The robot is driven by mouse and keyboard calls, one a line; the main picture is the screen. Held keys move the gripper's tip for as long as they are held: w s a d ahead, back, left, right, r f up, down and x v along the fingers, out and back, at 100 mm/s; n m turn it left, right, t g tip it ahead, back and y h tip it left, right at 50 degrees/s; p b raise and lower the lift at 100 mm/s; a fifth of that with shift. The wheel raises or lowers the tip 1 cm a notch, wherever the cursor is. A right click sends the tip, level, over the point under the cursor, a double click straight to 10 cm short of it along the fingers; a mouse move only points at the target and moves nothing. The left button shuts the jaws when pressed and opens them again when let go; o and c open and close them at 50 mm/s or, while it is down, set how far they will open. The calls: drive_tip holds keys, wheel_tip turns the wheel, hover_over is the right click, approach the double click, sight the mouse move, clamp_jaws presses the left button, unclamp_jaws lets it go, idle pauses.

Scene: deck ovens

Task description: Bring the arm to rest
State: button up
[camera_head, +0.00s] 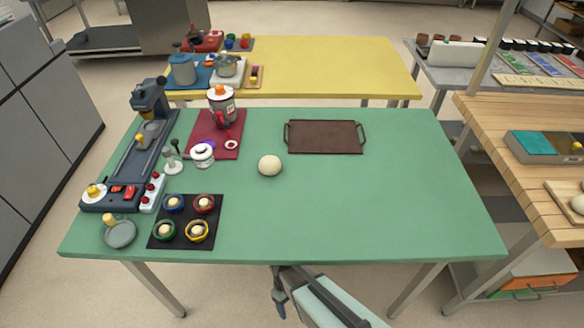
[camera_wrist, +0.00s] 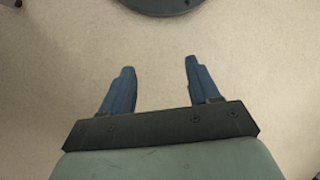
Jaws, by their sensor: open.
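My gripper (camera_wrist: 158,72) is open and empty in the wrist view, its two blue fingers apart over bare floor. In the head view my gripper (camera_head: 279,298) shows at the bottom, low beside the front edge of the green table (camera_head: 350,215). It touches nothing that I can see. Part of the gripper is hidden by the arm and the table edge.
A pale dough ball (camera_head: 270,165) and a dark tray (camera_head: 325,137) lie on the green table. A black mat (camera_head: 184,240) with several small bowls and a dark machine (camera_head: 135,165) stand at left. A wooden table (camera_head: 510,120) is at right. The table's front middle is clear.

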drive_tip(key=s+d+r+m, duration=0.1)
drive_tip(key=s+d+m, duration=0.3)
drive_tip(key=d, duration=0.5)
drive_tip(key=s+d+r+m+g+y, duration=0.1)
drive_tip(key=s+d+r+m, duration=0.1)
drive_tip(key=s+d+m, duration=0.3)
drive_tip(key=s+d, duration=0.3)
drive_tip(key=d, duration=0.1)
drive_tip(key=shift+d+r+m+g+y, duration=0.2)
drive_tip(key=shift+r+m+g+y, duration=0.1)
idle(1.8)
